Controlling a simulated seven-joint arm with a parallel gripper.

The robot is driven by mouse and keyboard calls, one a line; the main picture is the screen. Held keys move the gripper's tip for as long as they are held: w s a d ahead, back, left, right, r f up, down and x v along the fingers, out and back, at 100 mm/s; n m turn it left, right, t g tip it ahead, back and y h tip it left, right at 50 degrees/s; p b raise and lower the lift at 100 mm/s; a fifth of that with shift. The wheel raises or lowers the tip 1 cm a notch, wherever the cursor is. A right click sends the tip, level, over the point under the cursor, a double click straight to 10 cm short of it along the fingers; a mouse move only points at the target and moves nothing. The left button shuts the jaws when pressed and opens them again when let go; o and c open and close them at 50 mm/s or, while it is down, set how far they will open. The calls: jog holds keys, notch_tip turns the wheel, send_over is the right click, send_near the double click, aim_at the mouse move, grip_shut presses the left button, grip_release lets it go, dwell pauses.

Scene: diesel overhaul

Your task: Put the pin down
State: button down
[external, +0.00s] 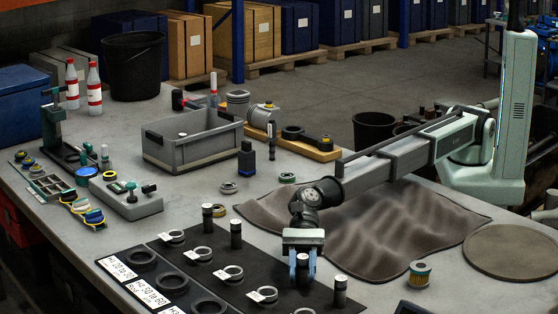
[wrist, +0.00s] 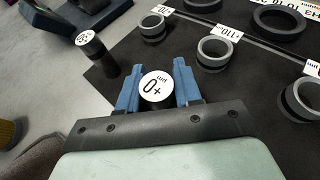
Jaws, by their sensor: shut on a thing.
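The pin (wrist: 157,87) is a short dark cylinder with a white top marked "0+". My gripper (external: 302,267) is shut on it, with one blue finger on each side, as the wrist view shows. In the external view the pin (external: 302,260) is mostly hidden between the fingers. It is over the front part of the black mat (external: 215,268) and looks upright. I cannot tell whether its base touches the mat.
Other pins (external: 236,234) (external: 340,291) stand nearby on the mat. Tagged rings (wrist: 213,53) lie in a row beside my gripper. Larger rings (external: 172,283) lie by white labels. A brown cloth (external: 390,240) lies behind my gripper. A grey crate (external: 190,145) stands farther back.

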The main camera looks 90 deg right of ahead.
notch_tip(320, 180, up, 10)
jog(key=w+d+r+m+t+h, duration=0.25)
jog(key=w+d+m+t, duration=0.4)
jog(key=w+d, duration=3)
jog(key=w+d+r+m+t+h, duration=0.15)
jog(key=w+d, duration=0.25)
jog(key=d, duration=1.1)
jog(key=w+d+r+t+y, duration=0.1)
jog(key=w+d+r, duration=0.15)
jog(key=d, duration=1.25)
jog(key=w+d+r+m+t+h, duration=0.1)
jog(key=w+d, duration=0.3)
jog(key=d, duration=1.1)
jog(key=s+a+n+g+y, duration=0.3)
jog(key=s+n+g, duration=0.1)
jog(key=s+g, duration=0.1)
notch_tip(320, 180, down, 10)
jog(key=shift+f, duration=0.1)
